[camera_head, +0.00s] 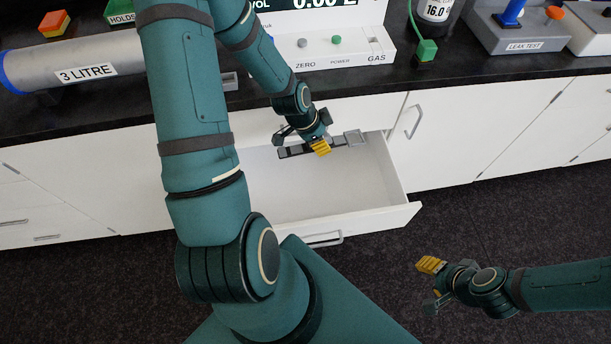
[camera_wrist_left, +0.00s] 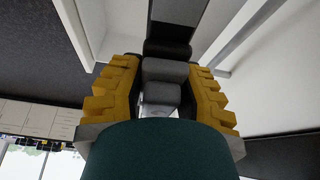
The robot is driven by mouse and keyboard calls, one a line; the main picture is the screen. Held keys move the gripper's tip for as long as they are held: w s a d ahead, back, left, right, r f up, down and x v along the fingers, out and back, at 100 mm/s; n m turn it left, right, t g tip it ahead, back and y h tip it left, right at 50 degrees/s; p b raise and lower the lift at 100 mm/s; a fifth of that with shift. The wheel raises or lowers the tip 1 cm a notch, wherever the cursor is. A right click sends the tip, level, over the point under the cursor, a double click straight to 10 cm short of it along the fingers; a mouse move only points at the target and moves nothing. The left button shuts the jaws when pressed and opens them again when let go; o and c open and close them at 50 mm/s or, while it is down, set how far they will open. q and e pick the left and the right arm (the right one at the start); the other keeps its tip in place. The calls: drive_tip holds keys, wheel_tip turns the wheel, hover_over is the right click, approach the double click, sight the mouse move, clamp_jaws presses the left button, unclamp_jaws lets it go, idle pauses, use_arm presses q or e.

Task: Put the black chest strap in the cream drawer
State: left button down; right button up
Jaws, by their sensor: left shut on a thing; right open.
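The cream drawer (camera_head: 378,209) is pulled open below the black counter, and its inside looks empty apart from what is held over it. My left gripper (camera_head: 321,147) is over the rear part of the drawer. It is shut on the black chest strap (camera_head: 345,139), a dark segmented band with a grey end piece on the right. In the left wrist view the strap (camera_wrist_left: 166,72) lies between the yellow fingers (camera_wrist_left: 166,92). I cannot tell whether the strap touches the drawer. My right gripper (camera_head: 430,284) is open and empty over the dark floor, in front of the drawer at right.
The black counter (camera_head: 467,80) runs behind the drawer. On it are a grey 3 litre cylinder (camera_head: 110,72), a white gas meter (camera_head: 350,45) and a leak test box (camera_head: 517,38). White cabinet doors (camera_head: 440,150) flank the drawer. The front of the drawer is clear inside.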

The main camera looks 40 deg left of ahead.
sight(311, 188)
use_arm(q)
drive_tip(key=a, duration=0.1)
drive_tip(key=s+a, duration=0.1)
drive_tip(key=a, duration=0.1)
drive_tip(key=shift+s+r+m, duration=0.15)
drive_tip(key=shift+r+m, duration=0.1)
drive_tip(key=shift+m, duration=0.15)
drive_tip(key=shift+f, duration=0.1)
wheel_tip(311, 188, down, 28)
drive_tip(key=b, duration=0.7)
drive_tip(key=c, duration=0.7)
unclamp_jaws()
drive_tip(key=shift+c, duration=0.2)
drive_tip(key=p+v, duration=0.2)
drive_tip(key=v, duration=1)
drive_tip(key=shift+a+p, duration=0.2)
drive_tip(key=shift+p, duration=0.2)
